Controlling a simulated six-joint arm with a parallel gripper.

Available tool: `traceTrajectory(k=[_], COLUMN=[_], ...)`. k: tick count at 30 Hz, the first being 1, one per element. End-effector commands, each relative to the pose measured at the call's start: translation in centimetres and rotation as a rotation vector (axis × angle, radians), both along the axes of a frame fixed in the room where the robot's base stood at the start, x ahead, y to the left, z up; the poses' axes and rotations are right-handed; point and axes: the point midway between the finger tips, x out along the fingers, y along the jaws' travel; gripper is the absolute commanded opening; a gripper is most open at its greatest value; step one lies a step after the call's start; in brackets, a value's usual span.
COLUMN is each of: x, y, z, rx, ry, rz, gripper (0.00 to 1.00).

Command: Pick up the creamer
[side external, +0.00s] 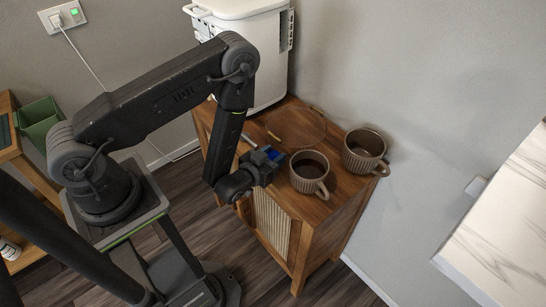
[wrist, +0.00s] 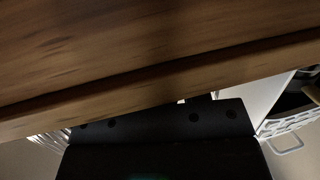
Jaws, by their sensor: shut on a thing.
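No thing is clearly recognisable as a creamer. Two brown ribbed mugs stand upright on the cabinet top, the near mug (side external: 310,185) and the far mug (side external: 362,157); either could be the one meant. My gripper (side external: 270,157) is at the cabinet's front-left edge, just left of the near mug and seemingly apart from it. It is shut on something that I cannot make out. In the wrist view the dark gripper body (wrist: 160,135) lies close under a wooden edge (wrist: 150,82), and its fingertips are hidden.
The wooden cabinet (side external: 318,212) has a cane front. A clear round tray (side external: 297,128) with gold handles lies behind the near mug. A large white container (side external: 262,50) stands at the back left. The wall is close behind the far mug.

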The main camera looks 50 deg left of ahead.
Motion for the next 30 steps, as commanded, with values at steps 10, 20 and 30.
traceTrajectory(k=[10, 20, 30], x=[0.0, 0.1, 0.0], y=[0.0, 0.0, 0.0], z=[2.9, 8.3, 10.0], rx=[0.000, 0.001, 0.001], ry=[-0.003, -0.004, 0.000], rz=[0.000, 0.000, 0.000], gripper=[0.19, 0.19, 0.19])
